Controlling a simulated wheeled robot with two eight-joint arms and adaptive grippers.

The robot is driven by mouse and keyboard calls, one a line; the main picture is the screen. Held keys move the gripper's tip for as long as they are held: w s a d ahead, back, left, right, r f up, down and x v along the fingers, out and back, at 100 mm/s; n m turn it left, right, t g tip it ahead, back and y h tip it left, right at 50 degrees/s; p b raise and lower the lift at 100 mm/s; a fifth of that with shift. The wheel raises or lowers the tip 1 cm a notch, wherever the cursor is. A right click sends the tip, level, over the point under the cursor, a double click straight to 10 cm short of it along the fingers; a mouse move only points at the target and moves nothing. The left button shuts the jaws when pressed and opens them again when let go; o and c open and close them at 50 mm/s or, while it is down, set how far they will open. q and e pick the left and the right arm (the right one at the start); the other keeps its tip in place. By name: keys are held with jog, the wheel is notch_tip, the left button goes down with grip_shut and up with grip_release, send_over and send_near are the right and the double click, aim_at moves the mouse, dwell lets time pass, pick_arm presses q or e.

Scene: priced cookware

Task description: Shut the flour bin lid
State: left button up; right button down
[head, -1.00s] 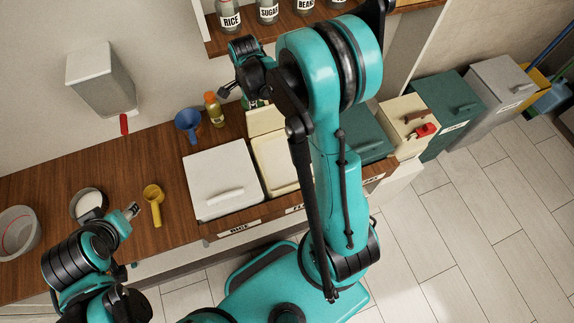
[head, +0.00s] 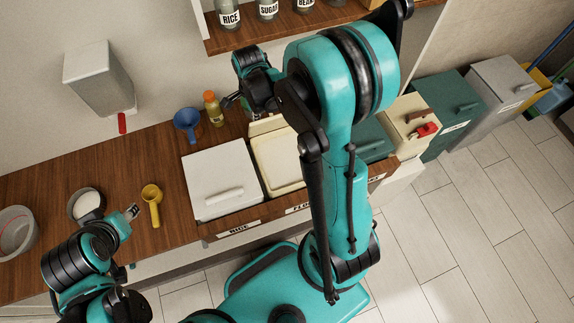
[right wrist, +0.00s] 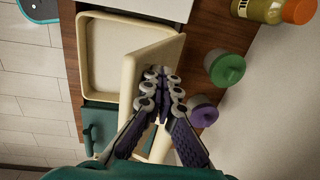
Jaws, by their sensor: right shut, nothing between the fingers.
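The flour bin (head: 283,181) is a cream bin in the counter, its label partly hidden by my right arm. Its cream lid (head: 267,124) stands raised at the back edge. In the right wrist view the open bin (right wrist: 122,55) shows a shallow inside, with the tilted lid (right wrist: 146,62) along its right side. My right gripper (head: 228,101) is shut and empty at the lid's rear side; its fingertips (right wrist: 160,75) overlap the lid in the wrist view, and contact is unclear. My left gripper (head: 133,211) is over the counter at left, too small to judge.
A white-lidded rice bin (head: 222,183) stands left of the flour bin, a green-lidded bin (head: 371,140) right. Green (right wrist: 226,67) and purple (right wrist: 203,111) lidded containers are behind the lid.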

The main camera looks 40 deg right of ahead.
jog(key=shift+s+a+f, duration=0.15)
jog(key=shift+s+f, duration=0.05)
jog(key=shift+s, duration=0.35)
jog(key=shift+s+a+f+b, duration=0.25)
jog(key=shift+s+f+b, duration=0.3)
jog(key=shift+s, duration=0.35)
jog(key=shift+s+a+f+b, duration=0.2)
jog(key=shift+s+f+b, duration=0.35)
jog(key=shift+s, duration=0.3)
jog(key=s+f+b, duration=0.2)
jog(key=s, duration=0.1)
jog(key=shift+a+f, duration=0.25)
jog(key=shift+a, duration=0.15)
jog(key=shift+r, duration=0.1)
